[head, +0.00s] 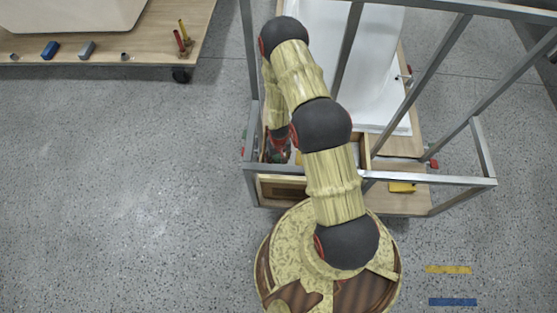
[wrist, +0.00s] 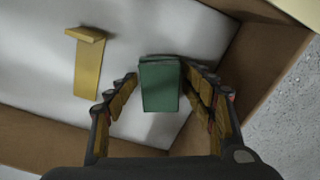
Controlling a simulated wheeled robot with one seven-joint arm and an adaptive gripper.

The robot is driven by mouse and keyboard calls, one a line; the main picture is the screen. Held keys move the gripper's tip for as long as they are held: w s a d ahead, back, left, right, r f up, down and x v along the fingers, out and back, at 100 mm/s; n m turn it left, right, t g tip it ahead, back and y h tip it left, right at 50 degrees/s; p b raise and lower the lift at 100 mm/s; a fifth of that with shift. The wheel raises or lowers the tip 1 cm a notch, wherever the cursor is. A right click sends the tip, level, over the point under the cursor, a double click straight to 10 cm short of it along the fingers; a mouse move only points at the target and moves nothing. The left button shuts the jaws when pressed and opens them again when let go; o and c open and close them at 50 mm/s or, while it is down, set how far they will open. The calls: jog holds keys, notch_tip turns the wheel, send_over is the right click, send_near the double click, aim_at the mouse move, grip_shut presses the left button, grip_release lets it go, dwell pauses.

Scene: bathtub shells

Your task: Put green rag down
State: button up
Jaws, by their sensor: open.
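The green rag (wrist: 159,88) shows in the wrist view as a folded, block-like piece over the white floor of a wooden tray. My gripper (wrist: 159,74) is open, with one finger on each side of the rag. Small gaps show between the fingers and the rag near the tips. I cannot tell whether the rag rests fully on the floor. In the head view my gripper (head: 277,150) is low at the left side of the metal-framed cart, partly hidden by the frame and my arm.
The tray's brown wall (wrist: 262,75) is close on the right. In the head view, metal bars (head: 425,180) surround the white tub (head: 372,75). A table (head: 120,55) with small blocks stands at upper left. Floor between is clear.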

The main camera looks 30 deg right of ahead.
notch_tip(320, 180, up, 13)
jog(key=p, duration=0.9)
notch_tip(320, 180, up, 36)
jog(key=t, duration=0.3)
send_over(279, 159)
jog(key=w+a, duration=0.3)
jog(key=w, duration=0.1)
jog(key=s+a+r+n+t, duration=0.15)
jog(key=s+r, duration=0.25)
jog(key=r, duration=0.4)
jog(key=s+a+r+g, duration=0.1)
jog(key=s+a+r, duration=0.1)
jog(key=s+r, duration=0.35)
jog(key=s+a+r+t, duration=0.2)
jog(key=s+a+r, duration=0.1)
jog(key=s+r, duration=0.7)
jog(key=shift+s+a+n, duration=0.15)
jog(key=shift+s+n, duration=0.2)
jog(key=shift+s, duration=0.7)
